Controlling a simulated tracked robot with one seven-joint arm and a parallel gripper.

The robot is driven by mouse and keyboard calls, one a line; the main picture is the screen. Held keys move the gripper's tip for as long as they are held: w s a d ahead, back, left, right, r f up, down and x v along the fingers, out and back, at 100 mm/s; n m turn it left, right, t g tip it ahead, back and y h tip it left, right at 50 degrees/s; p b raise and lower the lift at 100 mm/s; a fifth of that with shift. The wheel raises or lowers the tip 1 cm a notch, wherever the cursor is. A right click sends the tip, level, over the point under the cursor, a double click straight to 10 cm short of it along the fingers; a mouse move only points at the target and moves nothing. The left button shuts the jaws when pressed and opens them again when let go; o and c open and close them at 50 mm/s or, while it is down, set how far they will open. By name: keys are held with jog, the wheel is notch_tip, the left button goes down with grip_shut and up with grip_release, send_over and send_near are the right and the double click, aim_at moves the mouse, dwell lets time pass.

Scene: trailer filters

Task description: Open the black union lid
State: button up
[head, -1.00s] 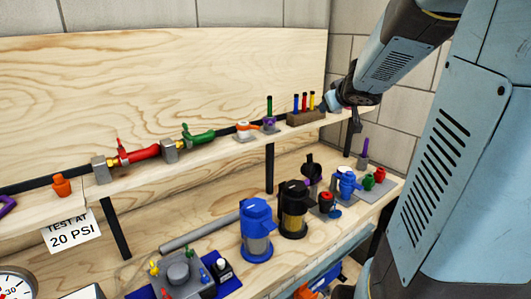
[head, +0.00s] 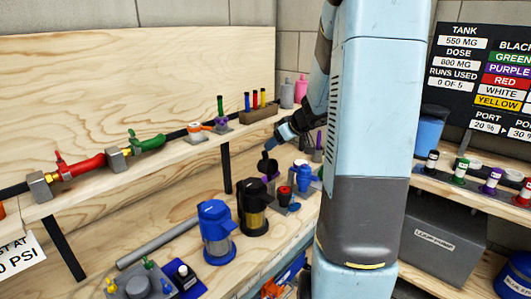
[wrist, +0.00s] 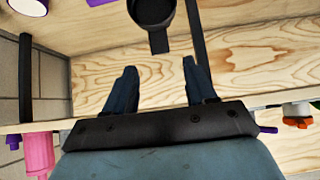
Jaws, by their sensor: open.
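A round black part with a short tab, which looks like the black union lid (head: 268,164), stands on the lower shelf with purple at its base. It also shows at the top of the wrist view (wrist: 152,12), cut off by the edge, its tab pointing toward my fingers. My gripper (head: 276,143) is open and empty, just above and beside this part in the head view. In the wrist view my two blue fingers (wrist: 159,68) are spread apart, with the tab beyond the gap between their tips. I cannot tell the exact distance.
A black-topped filter (head: 252,207) and a blue-topped filter (head: 215,230) stand in front. A red-and-black fitting (head: 284,196) and a blue one (head: 302,176) are close by. The upper shelf holds a rack of colored pegs (head: 258,113) near my wrist.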

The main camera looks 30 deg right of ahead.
aim_at(265, 151)
jog(key=x, duration=0.8)
jog(key=shift+c, duration=0.4)
grip_shut()
jog(key=shift+d, duration=0.15)
